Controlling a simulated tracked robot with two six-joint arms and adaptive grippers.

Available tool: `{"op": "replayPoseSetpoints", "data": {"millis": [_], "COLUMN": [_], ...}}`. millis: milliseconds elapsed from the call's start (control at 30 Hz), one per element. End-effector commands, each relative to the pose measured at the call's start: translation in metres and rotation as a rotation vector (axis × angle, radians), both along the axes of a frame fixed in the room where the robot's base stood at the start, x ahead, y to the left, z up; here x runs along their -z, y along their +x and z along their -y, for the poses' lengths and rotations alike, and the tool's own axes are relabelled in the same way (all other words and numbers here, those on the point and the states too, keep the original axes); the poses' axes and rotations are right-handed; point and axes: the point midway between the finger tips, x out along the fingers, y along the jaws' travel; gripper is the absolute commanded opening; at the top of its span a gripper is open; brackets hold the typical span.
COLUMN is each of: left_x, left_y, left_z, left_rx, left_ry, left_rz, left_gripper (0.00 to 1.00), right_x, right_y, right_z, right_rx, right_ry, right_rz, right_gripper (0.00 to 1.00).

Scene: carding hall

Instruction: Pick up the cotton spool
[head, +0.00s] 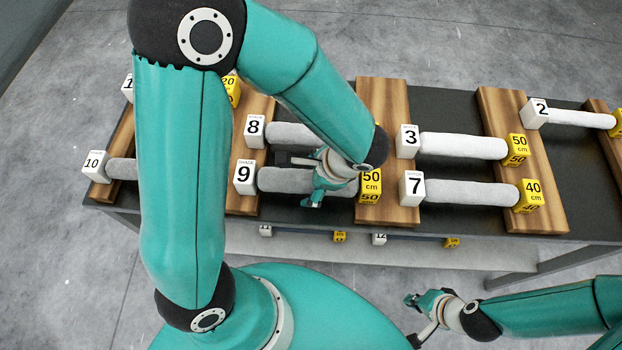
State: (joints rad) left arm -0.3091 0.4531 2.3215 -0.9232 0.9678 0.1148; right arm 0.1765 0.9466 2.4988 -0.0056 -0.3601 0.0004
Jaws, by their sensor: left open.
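Several pale cotton spools lie on wooden rests, each with a white number block and a yellow length block at its ends. Spool 9 (283,180) lies under my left gripper (299,180), which is open with its fingers spread over it. I cannot tell whether they touch it. Spool 8 (290,133) lies just behind, its right part hidden by my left arm. Spool 3 (463,146), spool 7 (470,193), spool 2 (580,118) and spool 10 (122,168) lie further off. My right gripper (414,320) is low in front of the table, empty, its fingers apart.
The dark table (440,100) carries wooden rests (515,150). A lower shelf (360,252) shows more blocks, such as number 12 (379,239). My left arm hides part of the table's left side. Grey floor lies open around it.

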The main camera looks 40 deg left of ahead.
Motion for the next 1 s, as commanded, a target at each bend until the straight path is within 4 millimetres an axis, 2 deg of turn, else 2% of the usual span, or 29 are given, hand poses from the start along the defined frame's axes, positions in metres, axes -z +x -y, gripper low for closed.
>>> {"op": "replayPoseSetpoints", "data": {"millis": [200,633,1000], "left_x": [0.0008,0.0004,-0.0036], "left_y": [0.0001,0.0002,0.0009], "left_z": [-0.0005,-0.0004,-0.0002], "left_rx": [0.000,0.000,0.000], "left_ry": [0.001,0.001,0.001], "left_rz": [0.001,0.001,0.003], "left_gripper": [0.84,0.13,0.12], "right_x": [0.0001,0.0001,-0.0004], "right_y": [0.0000,0.0000,0.0000], "right_z": [0.0000,0.0000,0.0000], "right_rx": [0.000,0.000,0.000], "right_ry": [0.000,0.000,0.000], "right_rz": [0.000,0.000,0.000], "right_gripper": [0.00,0.00,0.00]}}
